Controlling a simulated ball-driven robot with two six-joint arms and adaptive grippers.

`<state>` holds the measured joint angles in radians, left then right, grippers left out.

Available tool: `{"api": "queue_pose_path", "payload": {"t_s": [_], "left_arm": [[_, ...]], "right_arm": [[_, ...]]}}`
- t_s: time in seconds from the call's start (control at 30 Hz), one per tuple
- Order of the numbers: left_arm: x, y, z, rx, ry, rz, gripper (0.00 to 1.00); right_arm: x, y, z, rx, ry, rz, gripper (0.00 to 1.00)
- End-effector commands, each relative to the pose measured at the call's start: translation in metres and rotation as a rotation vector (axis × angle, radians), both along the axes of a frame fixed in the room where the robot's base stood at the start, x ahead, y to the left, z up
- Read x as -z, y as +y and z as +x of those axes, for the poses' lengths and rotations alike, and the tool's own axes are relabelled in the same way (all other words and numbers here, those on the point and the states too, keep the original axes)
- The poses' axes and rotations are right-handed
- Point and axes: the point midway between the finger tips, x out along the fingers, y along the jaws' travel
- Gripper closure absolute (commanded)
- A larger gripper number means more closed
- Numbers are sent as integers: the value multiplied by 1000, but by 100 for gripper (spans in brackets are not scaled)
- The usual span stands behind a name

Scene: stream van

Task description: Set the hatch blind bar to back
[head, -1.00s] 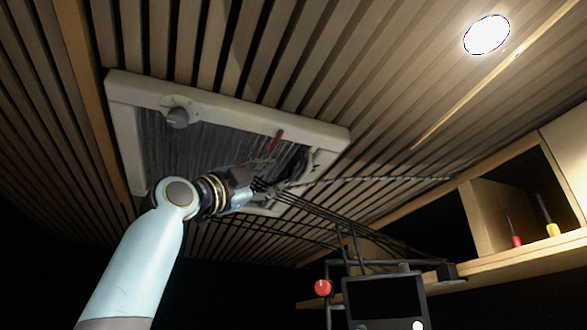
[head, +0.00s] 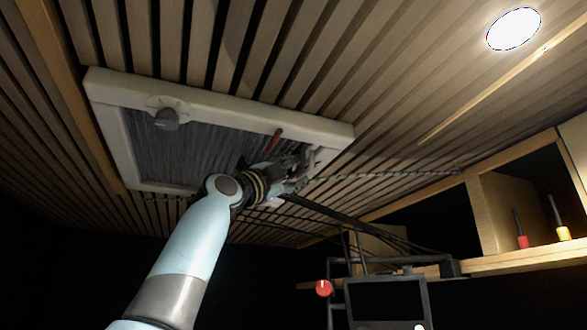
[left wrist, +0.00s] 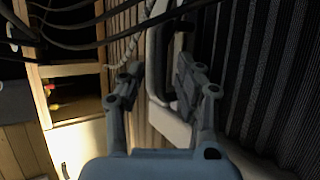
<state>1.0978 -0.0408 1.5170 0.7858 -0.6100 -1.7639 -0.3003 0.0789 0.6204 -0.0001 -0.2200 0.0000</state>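The ceiling hatch has a white frame (head: 225,107) and a grey pleated blind (head: 200,145) drawn across most of it. In the left wrist view the blind (left wrist: 280,75) lies right of my fingers. A dark bar-like piece (left wrist: 180,40) runs along the white frame's inner edge there; I cannot tell for sure that it is the blind bar. My left gripper (head: 298,165) is at the right end of the hatch. In the left wrist view my left gripper (left wrist: 160,82) has its fingers apart, with the white frame behind the gap. My right gripper is not in view.
A round knob (head: 166,120) sits on the hatch frame, and a red piece (head: 273,141) is near its long edge. Dark cables (head: 335,213) hang below. A wooden shelf (head: 520,259) holds red and yellow-handled tools. A lit lamp (head: 514,29) is in the ceiling.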

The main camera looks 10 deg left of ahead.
Motion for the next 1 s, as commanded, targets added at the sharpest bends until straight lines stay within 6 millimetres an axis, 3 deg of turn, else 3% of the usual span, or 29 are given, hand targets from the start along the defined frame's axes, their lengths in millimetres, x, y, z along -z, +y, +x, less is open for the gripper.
{"api": "queue_pose_path", "payload": {"t_s": [0.13, 0.4, 0.83, 1.0], "left_arm": [[0, 0, 0, 0, 0, 0, 66], [0, 0, 0, 0, 0, 0, 100], [1, 1, 0, 1, 1, 0, 100], [4, 10, 4, -1, 1, 1, 100]], "right_arm": [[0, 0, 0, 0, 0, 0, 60], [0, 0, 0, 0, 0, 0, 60], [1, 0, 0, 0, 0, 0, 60], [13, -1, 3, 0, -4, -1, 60]]}}
